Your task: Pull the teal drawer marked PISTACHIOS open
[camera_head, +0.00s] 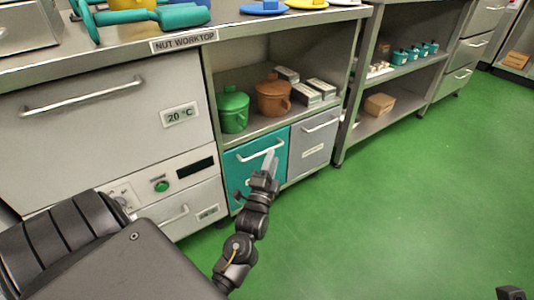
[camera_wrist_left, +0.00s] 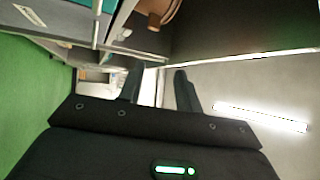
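The teal drawer (camera_head: 235,168) sits in the lower row under the shelf, and its front looks level with the grey drawer beside it. Its pale bar handle (camera_head: 250,155) runs across the upper front. No marking on it is readable; my gripper covers part of the front. My left gripper (camera_head: 270,158) is in front of the drawer, at the right part of the handle; I cannot tell whether it touches. In the left wrist view its two fingers (camera_wrist_left: 158,88) stand apart, with no clear object held between them. A dark part at the lower right edge may be my right gripper (camera_head: 510,292).
A grey drawer (camera_head: 312,148) with a label adjoins on the right. A green pot (camera_head: 233,110) and brown pot (camera_head: 273,97) stand on the shelf above. A large unit marked 20 °C (camera_head: 90,120) is at left. Green floor (camera_head: 410,210) is clear at right.

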